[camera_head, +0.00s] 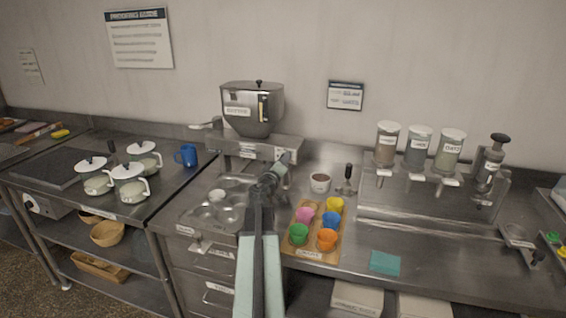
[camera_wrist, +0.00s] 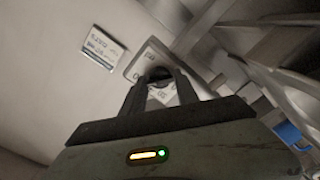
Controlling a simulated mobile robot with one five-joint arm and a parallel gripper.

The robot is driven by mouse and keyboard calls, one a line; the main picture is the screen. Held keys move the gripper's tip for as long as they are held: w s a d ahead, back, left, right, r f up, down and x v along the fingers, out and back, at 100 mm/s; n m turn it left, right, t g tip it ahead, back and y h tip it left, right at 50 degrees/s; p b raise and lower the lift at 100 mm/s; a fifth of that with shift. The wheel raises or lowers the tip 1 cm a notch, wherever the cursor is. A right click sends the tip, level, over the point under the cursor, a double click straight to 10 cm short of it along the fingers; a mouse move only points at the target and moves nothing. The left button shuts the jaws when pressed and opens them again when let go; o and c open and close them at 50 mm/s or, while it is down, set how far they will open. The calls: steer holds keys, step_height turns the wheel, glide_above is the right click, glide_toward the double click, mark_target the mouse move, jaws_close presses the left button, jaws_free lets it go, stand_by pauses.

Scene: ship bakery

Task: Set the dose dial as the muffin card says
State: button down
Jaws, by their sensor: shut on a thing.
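My gripper (camera_head: 283,160) is at the front of the dispenser base, on its right side. In the wrist view my gripper (camera_wrist: 160,82) is shut on the dark knob of the dose dial (camera_wrist: 157,72). A pale plate with small marks lies around the knob; the fingers cover part of it, and I cannot tell the setting. The dispenser's grey hopper (camera_head: 252,112) stands above. A small card with a dark header (camera_head: 345,95) hangs on the wall to the right and also shows in the wrist view (camera_wrist: 102,48). Its text is too small to read, so I cannot tell whether it is the muffin card.
A wooden board (camera_head: 317,250) with several coloured cups, a small bowl (camera_head: 320,183) and a teal cloth (camera_head: 385,262) lie right of my arm. Clear-bodied dispensers (camera_head: 419,148) stand further right. White pots (camera_head: 130,185) and a blue mug (camera_head: 186,155) are on the left counter.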

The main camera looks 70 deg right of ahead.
steer(key=shift+m, duration=0.7)
steer(key=c, duration=0.9)
jaws_free()
steer(key=a, duration=0.7)
steer(key=shift+s+a, duration=0.25)
steer(key=shift+a, duration=0.15)
